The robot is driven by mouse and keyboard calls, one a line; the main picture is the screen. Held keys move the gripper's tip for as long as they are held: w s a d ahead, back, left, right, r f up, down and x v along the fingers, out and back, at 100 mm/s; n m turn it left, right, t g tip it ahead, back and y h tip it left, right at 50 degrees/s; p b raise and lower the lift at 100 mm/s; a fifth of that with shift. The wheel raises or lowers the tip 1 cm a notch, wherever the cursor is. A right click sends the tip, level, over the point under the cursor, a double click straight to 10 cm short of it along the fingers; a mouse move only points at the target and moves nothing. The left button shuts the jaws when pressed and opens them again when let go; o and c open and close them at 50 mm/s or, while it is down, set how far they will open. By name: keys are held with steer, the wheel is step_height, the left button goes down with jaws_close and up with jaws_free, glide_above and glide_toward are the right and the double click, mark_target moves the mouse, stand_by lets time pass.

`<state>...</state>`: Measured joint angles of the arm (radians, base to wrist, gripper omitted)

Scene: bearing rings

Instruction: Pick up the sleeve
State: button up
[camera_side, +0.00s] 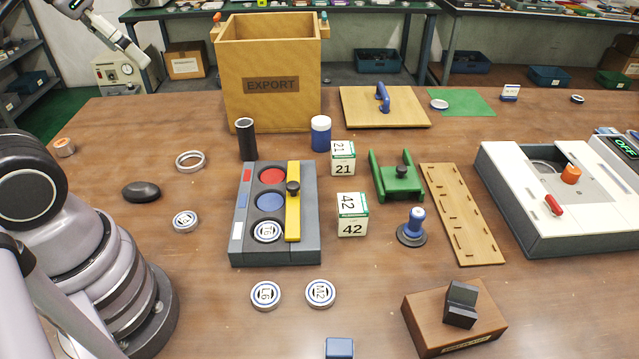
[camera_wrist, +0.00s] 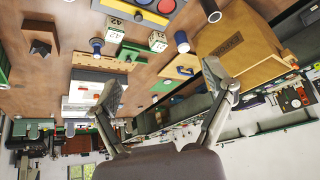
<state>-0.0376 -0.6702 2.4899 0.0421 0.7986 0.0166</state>
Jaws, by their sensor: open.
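The sleeve appears to be the upright black tube (camera_side: 246,138), standing on the wooden table behind the grey tray and in front of the EXPORT box. In the wrist view the black tube (camera_wrist: 209,7) shows at the top edge, partly cut off, with a pale ring at its end. My gripper (camera_wrist: 166,86) shows in the wrist view with its two fingers spread wide and nothing between them. The tube is beyond the fingertips and apart from them.
The wooden EXPORT box (camera_side: 271,100) stands close behind the tube. The grey tray (camera_side: 276,254) with coloured discs and a yellow bar lies in front. A blue-and-white jar (camera_side: 321,133) stands to the right. A metal ring (camera_side: 190,161) and black oval (camera_side: 141,192) lie left.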

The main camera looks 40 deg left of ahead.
steer(key=w+a+f+m+t+y, duration=0.1)
steer(key=w+a+f, duration=0.2)
steer(key=w+a, duration=0.35)
steer(key=w+a+f+m+t+y, duration=0.15)
steer(key=w+a, duration=0.25)
steer(key=w, duration=0.5)
steer(key=w+a+f+m+h, duration=0.1)
steer(key=w+a+f, duration=0.55)
steer(key=f, duration=0.25)
steer(key=n+t+h, duration=0.3)
steer(key=t, duration=0.7)
glide_toward(244, 122)
steer(key=shift+g, duration=0.25)
steer(key=w, duration=0.2)
steer(key=w+d, duration=0.1)
steer(key=w, duration=0.1)
steer(key=shift+w, duration=0.2)
steer(key=w, duration=0.5)
steer(key=shift+w+a, duration=0.2)
steer(key=shift+w, duration=0.1)
